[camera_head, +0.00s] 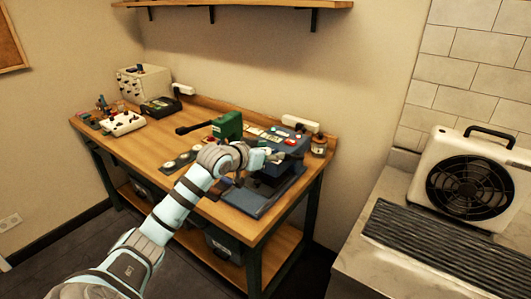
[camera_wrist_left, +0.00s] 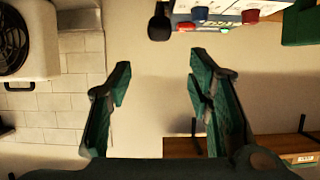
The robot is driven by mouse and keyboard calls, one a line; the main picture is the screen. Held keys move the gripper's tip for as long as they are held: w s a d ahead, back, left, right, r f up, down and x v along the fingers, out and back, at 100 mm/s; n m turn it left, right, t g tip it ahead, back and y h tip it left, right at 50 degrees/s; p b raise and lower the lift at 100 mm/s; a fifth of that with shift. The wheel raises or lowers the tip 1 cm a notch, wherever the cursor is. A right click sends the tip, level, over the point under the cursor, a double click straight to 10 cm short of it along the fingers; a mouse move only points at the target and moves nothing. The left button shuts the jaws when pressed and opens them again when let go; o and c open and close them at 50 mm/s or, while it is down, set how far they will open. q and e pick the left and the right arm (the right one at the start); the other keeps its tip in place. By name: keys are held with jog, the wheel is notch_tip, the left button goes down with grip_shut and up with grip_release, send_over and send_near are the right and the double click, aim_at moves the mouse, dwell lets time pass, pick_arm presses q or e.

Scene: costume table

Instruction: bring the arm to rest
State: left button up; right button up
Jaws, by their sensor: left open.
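My left arm comes in from the lower left in the head view. Its gripper (camera_head: 266,156) is over the right part of the wooden table (camera_head: 150,150), in front of a blue-grey machine (camera_head: 292,143). In the left wrist view the two green fingers of the gripper (camera_wrist_left: 158,78) are spread wide with only wall between them. The machine's panel with red and blue knobs (camera_wrist_left: 222,12) shows at the top edge of that view. Whether the gripper touches the machine cannot be told. My right gripper is in neither view.
A green tool (camera_head: 228,126), a brown bottle (camera_head: 319,146), a white control box (camera_head: 123,123) and a beige instrument (camera_head: 145,82) stand on the table. A fan unit (camera_head: 470,180) sits on a counter at right. A wall shelf (camera_head: 240,4) is above.

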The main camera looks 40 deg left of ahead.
pick_arm(q)
jog(key=v, duration=0.3)
jog(key=shift+w, duration=0.1)
